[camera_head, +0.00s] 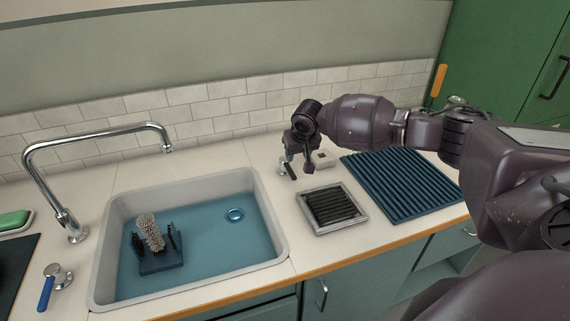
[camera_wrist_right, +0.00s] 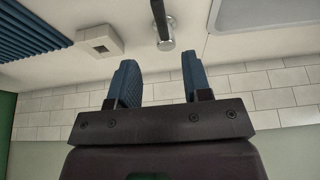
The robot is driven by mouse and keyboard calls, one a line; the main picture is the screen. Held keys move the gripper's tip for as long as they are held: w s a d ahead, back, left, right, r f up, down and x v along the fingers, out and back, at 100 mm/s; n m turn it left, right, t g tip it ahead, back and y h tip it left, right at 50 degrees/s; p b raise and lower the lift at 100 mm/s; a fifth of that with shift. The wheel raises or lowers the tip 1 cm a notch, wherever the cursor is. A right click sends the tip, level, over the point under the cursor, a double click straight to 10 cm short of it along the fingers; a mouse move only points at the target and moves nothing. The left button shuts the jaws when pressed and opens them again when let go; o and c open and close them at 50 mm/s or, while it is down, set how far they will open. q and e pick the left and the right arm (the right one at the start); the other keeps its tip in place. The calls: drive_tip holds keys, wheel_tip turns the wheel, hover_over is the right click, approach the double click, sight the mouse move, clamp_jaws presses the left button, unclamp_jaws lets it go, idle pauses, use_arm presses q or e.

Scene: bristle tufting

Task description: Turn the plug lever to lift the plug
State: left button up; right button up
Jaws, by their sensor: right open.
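The plug lever (camera_head: 290,172) has a chrome base and a dark handle, and stands on the counter right of the sink. In the right wrist view the lever (camera_wrist_right: 163,30) lies ahead of the fingers, in line with the gap between them. My right gripper (camera_head: 298,164) is close by the lever and partly covers it in the head view. Its two blue fingers (camera_wrist_right: 158,75) are apart with nothing between them. The round plug (camera_head: 235,215) is at the bottom of the sink, in the blue water. My left gripper is not in view.
The sink (camera_head: 276,236) holds a dark block with a bristle brush (camera_head: 150,232). A chrome tap (camera_head: 95,138) and a blue-handled lever (camera_head: 46,290) stand to the left. A small pale box (camera_head: 326,158), a framed grate (camera_head: 363,216) and a ribbed blue mat (camera_head: 400,182) are near my right arm.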

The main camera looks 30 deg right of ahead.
sight(292, 172)
drive_tip(key=b+x, duration=0.2)
drive_tip(key=x, duration=0.7)
drive_tip(key=shift+s+f, duration=0.1)
drive_tip(key=shift+f, duration=0.25)
drive_tip(key=shift+w+f+b, duration=0.3)
drive_tip(key=shift+f+b, duration=0.15)
drive_tip(key=shift+f, duration=0.05)
drive_tip(key=shift+d, duration=0.1)
clamp_jaws()
